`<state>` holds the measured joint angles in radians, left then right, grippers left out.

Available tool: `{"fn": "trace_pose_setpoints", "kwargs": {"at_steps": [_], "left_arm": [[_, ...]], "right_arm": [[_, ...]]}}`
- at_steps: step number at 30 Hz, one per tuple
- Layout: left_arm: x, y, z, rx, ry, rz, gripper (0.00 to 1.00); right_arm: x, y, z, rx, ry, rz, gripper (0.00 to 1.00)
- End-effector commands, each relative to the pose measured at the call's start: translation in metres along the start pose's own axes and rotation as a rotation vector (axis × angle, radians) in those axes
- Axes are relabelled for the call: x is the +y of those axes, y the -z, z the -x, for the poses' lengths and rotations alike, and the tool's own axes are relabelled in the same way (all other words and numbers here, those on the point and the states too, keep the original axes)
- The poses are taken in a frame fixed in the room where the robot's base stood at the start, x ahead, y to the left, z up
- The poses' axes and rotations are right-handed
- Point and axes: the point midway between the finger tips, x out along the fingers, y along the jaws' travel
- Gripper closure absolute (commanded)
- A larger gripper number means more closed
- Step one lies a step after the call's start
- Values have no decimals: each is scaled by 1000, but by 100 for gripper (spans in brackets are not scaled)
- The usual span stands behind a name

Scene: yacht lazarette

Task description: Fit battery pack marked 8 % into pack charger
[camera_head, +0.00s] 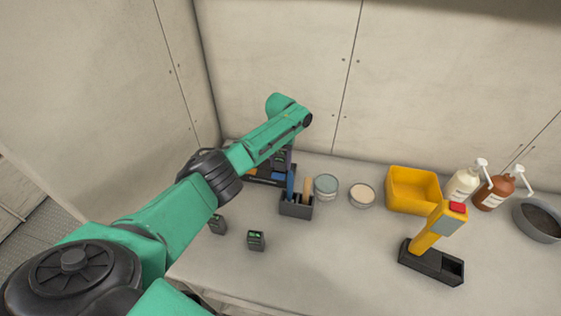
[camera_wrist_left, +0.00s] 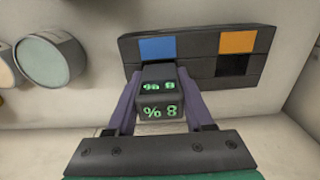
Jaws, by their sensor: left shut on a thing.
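The battery pack marked 8 % (camera_wrist_left: 160,108) is dark with green lit digits. My left gripper (camera_wrist_left: 158,84) is shut on it, one purple-grey finger on each side. The pack charger (camera_wrist_left: 198,72) is a dark block with a blue patch, an orange patch and a dark open slot below the orange one. The pack overlaps the charger's edge below the blue patch; I cannot tell whether it is seated or above it. In the head view my left arm and gripper (camera_head: 284,158) hide most of the charger (camera_head: 262,181). My right gripper is out of view.
Two other dark packs stand at the table's front left, one (camera_head: 217,224) beside my arm, one (camera_head: 256,240) farther right. A black organiser (camera_head: 296,210), two tins (camera_head: 326,187), a yellow bin (camera_head: 412,190) and a yellow device (camera_head: 438,228) stand rightward. The front middle is clear.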

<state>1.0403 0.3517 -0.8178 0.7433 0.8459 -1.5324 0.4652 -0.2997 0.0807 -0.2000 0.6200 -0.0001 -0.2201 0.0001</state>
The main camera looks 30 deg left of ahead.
Motion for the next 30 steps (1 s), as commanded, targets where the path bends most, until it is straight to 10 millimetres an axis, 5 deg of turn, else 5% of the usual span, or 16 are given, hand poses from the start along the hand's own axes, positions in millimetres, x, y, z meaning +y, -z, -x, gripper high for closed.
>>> {"fn": "trace_pose_setpoints", "kwargs": {"at_steps": [10, 11, 13, 14, 24, 30], "left_arm": [[0, 0, -10, 0, 0, 0, 100], [0, 0, -10, 0, 0, 0, 44], [0, 0, -9, 0, 0, 0, 17], [0, 0, -9, 0, 0, 0, 13], [0, 0, -5, -1, 0, -1, 13], [0, 1, 33, 4, -2, -1, 13]], "right_arm": [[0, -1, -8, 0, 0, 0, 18], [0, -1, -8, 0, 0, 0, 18], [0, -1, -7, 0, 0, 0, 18], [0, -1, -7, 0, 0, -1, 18], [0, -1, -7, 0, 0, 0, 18], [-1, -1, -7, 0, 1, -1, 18]]}}
